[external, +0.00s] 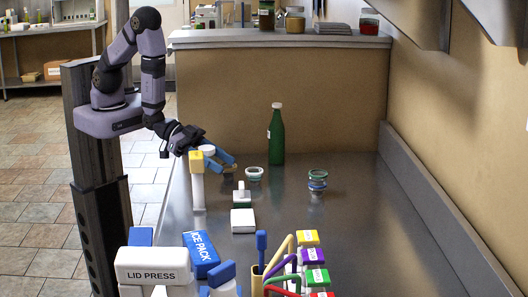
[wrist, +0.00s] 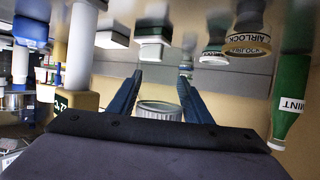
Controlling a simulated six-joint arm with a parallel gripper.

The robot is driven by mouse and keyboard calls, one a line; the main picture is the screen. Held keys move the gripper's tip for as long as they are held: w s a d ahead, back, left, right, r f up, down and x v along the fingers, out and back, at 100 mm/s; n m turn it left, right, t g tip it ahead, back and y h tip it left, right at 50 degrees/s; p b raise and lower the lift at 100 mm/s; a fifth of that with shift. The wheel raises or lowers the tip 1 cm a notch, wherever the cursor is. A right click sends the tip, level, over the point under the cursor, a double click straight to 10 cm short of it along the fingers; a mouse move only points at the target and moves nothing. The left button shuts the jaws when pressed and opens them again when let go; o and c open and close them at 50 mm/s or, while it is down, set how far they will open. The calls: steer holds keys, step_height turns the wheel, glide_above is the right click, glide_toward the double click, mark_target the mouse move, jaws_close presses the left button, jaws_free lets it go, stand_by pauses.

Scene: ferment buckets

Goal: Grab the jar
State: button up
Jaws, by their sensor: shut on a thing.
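My gripper (external: 222,162) is above the steel counter at the left, beside a white post with a yellow top. Its two blue fingers show in the wrist view (wrist: 160,92), with a pale, ribbed round jar (wrist: 160,110) between them. My gripper is shut on this jar.
The yellow-topped white post (external: 197,185) stands very close to my gripper. A green bottle (external: 277,138), a small bowl-like container (external: 254,173) and a glass container (external: 317,181) stand behind and right. White blocks, a blue ice pack (external: 201,250) and several labelled tools crowd the front. The counter's right side is clear.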

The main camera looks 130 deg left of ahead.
step_height(320, 180, up, 4)
steer(key=shift+f, duration=0.15)
steer(key=shift+w, duration=0.1)
